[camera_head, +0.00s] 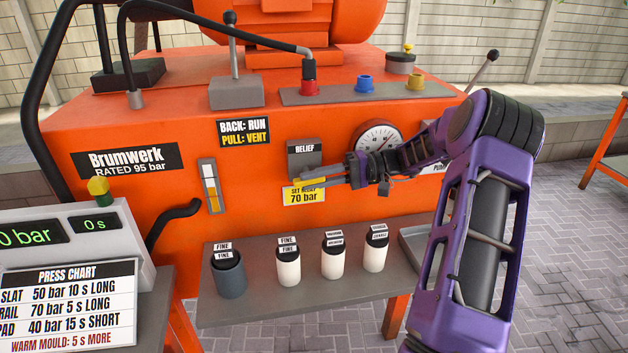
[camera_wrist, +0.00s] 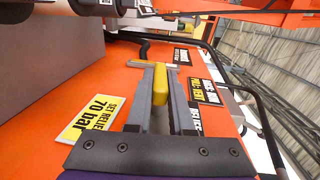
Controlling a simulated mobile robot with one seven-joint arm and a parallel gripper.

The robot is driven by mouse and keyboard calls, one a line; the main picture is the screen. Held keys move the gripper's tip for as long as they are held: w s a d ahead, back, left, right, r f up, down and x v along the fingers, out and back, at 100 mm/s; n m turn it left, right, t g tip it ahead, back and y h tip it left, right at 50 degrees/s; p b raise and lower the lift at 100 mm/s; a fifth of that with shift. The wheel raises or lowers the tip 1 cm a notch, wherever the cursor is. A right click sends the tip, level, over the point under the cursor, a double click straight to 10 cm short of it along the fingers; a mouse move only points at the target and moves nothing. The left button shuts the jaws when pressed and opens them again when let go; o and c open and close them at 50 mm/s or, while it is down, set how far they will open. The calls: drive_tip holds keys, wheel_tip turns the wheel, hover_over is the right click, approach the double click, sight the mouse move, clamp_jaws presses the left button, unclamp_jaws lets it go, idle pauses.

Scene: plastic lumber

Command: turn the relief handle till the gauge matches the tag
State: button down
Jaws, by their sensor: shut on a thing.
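The relief block (camera_head: 304,153) is a grey box labelled RELIEF on the front of the orange press unit. A yellow handle (camera_wrist: 160,84) sits between the two grey fingers of my gripper (camera_wrist: 161,88) in the wrist view. In the head view my gripper (camera_head: 318,181) reaches in from the right and is shut on this handle, just below the block. The tag (camera_head: 304,196), yellow, reads SET RELIEF 70 bar and is partly covered by the gripper. The round white gauge (camera_head: 377,138) is right of the block; its exact reading is too small to tell.
A grey shelf (camera_head: 245,312) below holds several labelled canisters, one dark (camera_head: 228,276). A control box (camera_head: 75,240) with green displays and a press chart (camera_head: 68,305) stands at left. A lever (camera_head: 234,70) rises from the top. My purple arm fills the right side.

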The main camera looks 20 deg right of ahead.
idle(0.4)
drive_tip(key=c, duration=0.8)
unclamp_jaws()
drive_tip(key=f+v, duration=0.1)
drive_tip(key=v, duration=0.6)
drive_tip(key=shift+d+r, duration=0.3)
drive_tip(key=shift+r, duration=0.2)
drive_tip(key=shift+a, duration=0.15)
